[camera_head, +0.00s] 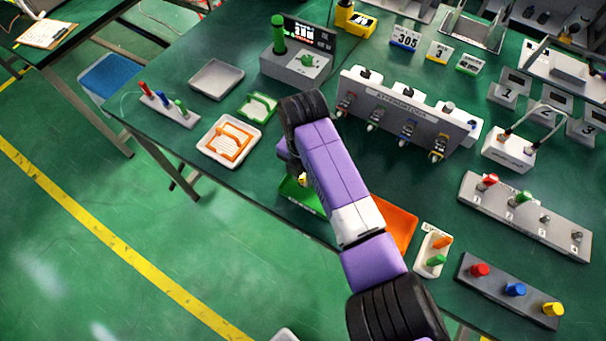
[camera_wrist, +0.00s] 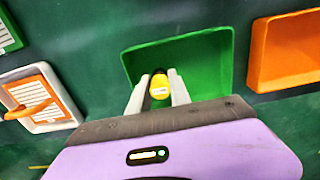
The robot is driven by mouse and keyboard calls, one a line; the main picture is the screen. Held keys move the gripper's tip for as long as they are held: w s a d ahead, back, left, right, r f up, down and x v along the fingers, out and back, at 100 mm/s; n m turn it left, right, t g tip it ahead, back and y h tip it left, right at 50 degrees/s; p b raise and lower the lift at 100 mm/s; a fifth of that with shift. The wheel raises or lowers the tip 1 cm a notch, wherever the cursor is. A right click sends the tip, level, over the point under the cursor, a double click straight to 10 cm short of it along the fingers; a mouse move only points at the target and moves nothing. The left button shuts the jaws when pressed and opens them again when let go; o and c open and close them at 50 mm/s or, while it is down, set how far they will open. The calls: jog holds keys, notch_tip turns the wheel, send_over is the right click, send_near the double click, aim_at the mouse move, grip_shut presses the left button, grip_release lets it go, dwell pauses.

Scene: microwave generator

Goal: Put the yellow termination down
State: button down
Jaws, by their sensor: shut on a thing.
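The yellow termination (camera_wrist: 159,84) is a small yellow piece with a dark end, held between the two grey fingers of my gripper (camera_wrist: 158,92) in the wrist view. My gripper is shut on it. Behind it in the wrist view is the green tray (camera_wrist: 205,55), which is empty around it. I cannot tell whether the termination touches the tray's floor. In the head view a bit of yellow (camera_head: 302,179) shows beside my arm, over the green tray (camera_head: 298,195). My purple arm covers much of this tray there.
An orange tray (camera_head: 402,222) lies right of the green one. A white tray (camera_head: 211,151) with an orange-framed card lies to the left. A grey attenuator rack (camera_head: 400,118) stands behind. A small white holder (camera_head: 428,259) carries orange and green pieces.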

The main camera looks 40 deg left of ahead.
aim_at(303, 175)
jog(key=c, duration=1.2)
grip_release()
jog(key=shift+s+d+f, duration=0.1)
jog(key=shift+s+f, duration=0.1)
jog(key=shift+f, duration=0.25)
jog(key=shift+r, duration=0.1)
jog(key=shift+w+r+p, duration=0.1)
jog(key=shift+r+p, duration=0.4)
jog(key=shift+r, duration=0.1)
notch_tip(303, 175, up, 12)
jog(key=b, duration=0.1)
jog(key=shift+r, duration=0.1)
